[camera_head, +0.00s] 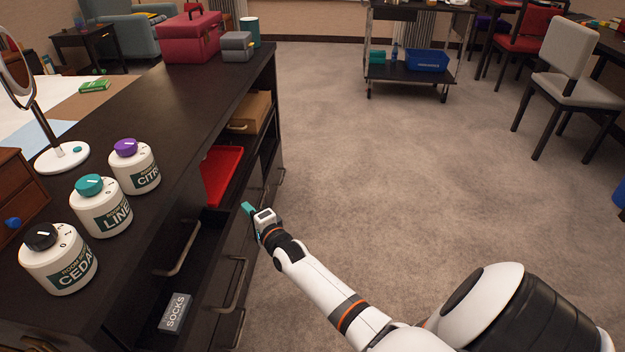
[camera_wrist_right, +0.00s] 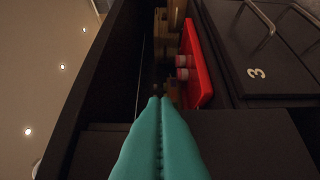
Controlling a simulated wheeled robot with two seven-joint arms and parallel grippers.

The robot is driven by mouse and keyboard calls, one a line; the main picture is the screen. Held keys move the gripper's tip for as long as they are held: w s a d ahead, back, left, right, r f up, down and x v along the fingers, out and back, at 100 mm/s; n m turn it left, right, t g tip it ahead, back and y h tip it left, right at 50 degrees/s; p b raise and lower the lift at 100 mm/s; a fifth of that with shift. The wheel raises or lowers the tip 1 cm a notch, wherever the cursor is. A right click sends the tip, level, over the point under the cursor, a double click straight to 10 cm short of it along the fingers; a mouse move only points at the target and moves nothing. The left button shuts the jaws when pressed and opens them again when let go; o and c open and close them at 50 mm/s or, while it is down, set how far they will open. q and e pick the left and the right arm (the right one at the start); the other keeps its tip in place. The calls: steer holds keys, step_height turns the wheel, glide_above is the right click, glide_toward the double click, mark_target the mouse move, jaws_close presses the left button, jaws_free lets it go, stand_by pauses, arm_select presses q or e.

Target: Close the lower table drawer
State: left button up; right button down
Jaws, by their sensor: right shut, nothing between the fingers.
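A long dark table (camera_head: 200,95) with drawers in its side stands on the left in the head view. Several curved metal handles show on its drawer fronts, one (camera_head: 236,285) below my right gripper. A drawer at the near end looks pulled out, with a SOCKS box (camera_head: 175,313) in it. Which front is the lower drawer, I cannot tell for sure. My right gripper (camera_head: 248,208) is shut and empty beside the table's drawer side. In the right wrist view its teal fingers (camera_wrist_right: 160,105) are pressed together; a dark front with a 3 (camera_wrist_right: 255,60) shows at right.
A red tray (camera_head: 221,172) and a brown box (camera_head: 250,112) are in the table's open shelf. Several scent jars (camera_head: 103,208), a mirror (camera_head: 62,158) and a red case (camera_head: 188,42) stand on top. The carpet (camera_head: 400,160) to the right is clear; a cart (camera_head: 412,75) stands far back.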

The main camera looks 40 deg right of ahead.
mark_target(232, 211)
arm_select(q)
steer(key=shift+f+b, duration=0.5)
steer(key=shift+f, duration=0.2)
arm_select(e)
steer(key=shift+w+a, duration=1.75)
steer(key=shift+w, duration=0.3)
steer(key=shift+s, duration=0.1)
